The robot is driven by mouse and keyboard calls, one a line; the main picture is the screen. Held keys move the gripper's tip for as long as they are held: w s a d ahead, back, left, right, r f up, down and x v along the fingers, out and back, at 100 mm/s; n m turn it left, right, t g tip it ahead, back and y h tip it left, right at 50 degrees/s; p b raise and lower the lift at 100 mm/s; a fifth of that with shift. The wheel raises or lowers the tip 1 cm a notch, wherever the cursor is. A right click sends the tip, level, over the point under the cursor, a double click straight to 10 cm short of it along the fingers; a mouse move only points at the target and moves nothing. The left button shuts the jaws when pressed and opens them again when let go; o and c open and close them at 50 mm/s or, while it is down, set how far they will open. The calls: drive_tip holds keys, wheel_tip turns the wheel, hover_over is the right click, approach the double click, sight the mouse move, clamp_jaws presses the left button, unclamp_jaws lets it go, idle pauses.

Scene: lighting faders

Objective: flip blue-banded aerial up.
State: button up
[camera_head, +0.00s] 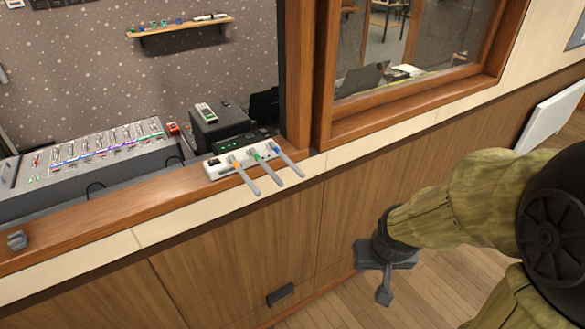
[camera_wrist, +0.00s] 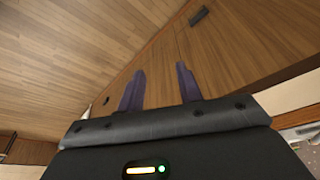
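A white box (camera_head: 214,170) on the wooden window ledge bears three grey aerials. The blue-banded aerial (camera_head: 289,163) is the rightmost. It is folded down, its free end sticking out over the ledge's front edge. The green-banded aerial (camera_head: 266,167) and the yellow-banded aerial (camera_head: 246,179) lie the same way to its left. My gripper (camera_head: 384,296) hangs low to the right of the aerials, well below the ledge and apart from them. In the wrist view its two dark fingers (camera_wrist: 160,85) stand apart with nothing between them. No aerial shows in that view.
A mixing console (camera_head: 85,165) and a black speaker-like box (camera_head: 218,122) stand behind the ledge. The wooden window frame (camera_head: 322,80) rises just right of the aerials. Below the ledge is a wood-panelled front (camera_head: 225,250) with a dark handle (camera_head: 280,295). The space before it is clear.

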drive_tip(key=w+t+y+b, duration=0.1)
drive_tip(key=w+t+b, duration=0.6)
drive_tip(key=w, duration=0.3)
drive_tip(key=a+r+n+t+y+b, duration=0.4)
drive_tip(key=a+r+y+b, duration=0.1)
drive_tip(key=a+y, duration=0.3)
drive_tip(key=shift+w+r+n+t+y+b, duration=0.35)
drive_tip(key=shift+w+y+b, duration=0.1)
drive_tip(key=shift+y+b, duration=0.2)
drive_tip(key=p+x, duration=0.5)
drive_tip(key=p, duration=0.2)
drive_tip(key=shift+r, duration=0.15)
